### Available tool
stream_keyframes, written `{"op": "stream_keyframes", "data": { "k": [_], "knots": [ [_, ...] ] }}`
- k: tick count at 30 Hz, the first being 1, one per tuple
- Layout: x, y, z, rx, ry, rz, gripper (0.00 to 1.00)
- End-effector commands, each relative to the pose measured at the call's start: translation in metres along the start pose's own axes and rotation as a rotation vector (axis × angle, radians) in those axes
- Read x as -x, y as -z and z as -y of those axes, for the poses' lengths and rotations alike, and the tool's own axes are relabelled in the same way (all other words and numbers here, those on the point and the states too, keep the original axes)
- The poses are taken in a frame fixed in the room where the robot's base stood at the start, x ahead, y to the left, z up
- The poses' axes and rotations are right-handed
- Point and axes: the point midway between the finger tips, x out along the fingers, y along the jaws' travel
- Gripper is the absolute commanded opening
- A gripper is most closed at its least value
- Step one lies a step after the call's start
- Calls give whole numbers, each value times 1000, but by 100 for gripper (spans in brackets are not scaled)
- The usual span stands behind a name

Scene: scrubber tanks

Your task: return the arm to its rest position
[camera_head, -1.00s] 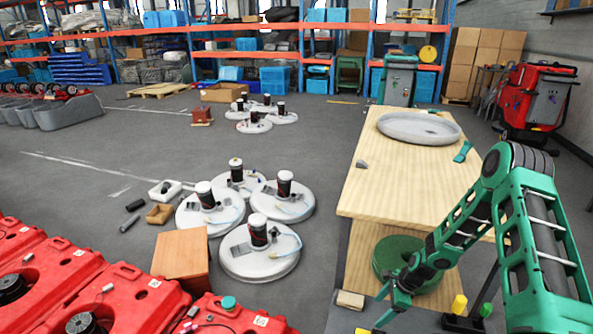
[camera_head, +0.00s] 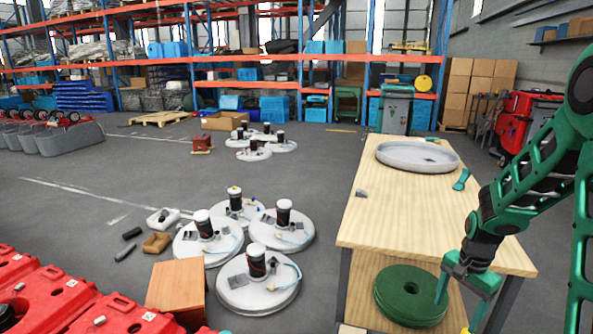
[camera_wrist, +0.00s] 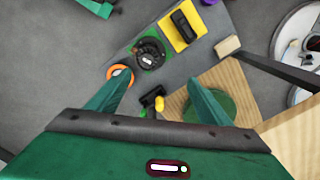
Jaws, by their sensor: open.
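My green gripper (camera_head: 458,308) hangs at the front right in the head view, in front of the wooden table's right front leg. Its fingers point down and are apart, with nothing between them. In the wrist view my gripper (camera_wrist: 160,84) also shows open and empty above the floor. My green arm (camera_head: 530,165) is bent, coming in from the right edge and sloping down to the wrist. Part of the arm is cut off by the picture's edge.
The wooden table (camera_head: 425,205) stands close beside my gripper, with a grey round tray (camera_head: 415,157) on top and a green disc (camera_head: 408,295) on its lower shelf.

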Motion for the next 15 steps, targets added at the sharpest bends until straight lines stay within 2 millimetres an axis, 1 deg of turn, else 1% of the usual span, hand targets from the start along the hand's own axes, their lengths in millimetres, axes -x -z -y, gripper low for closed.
{"op": "stream_keyframes", "data": {
  "k": [1,6,11,12,15],
  "knots": [
    [18,-2,-11,28,-3,-14,73],
    [66,-14,-53,129,-28,-37,73],
    [103,-32,-94,219,-43,-44,73],
    [111,-37,-105,240,-46,-44,73],
    [129,-52,-131,294,-48,-41,73]
  ]
}}
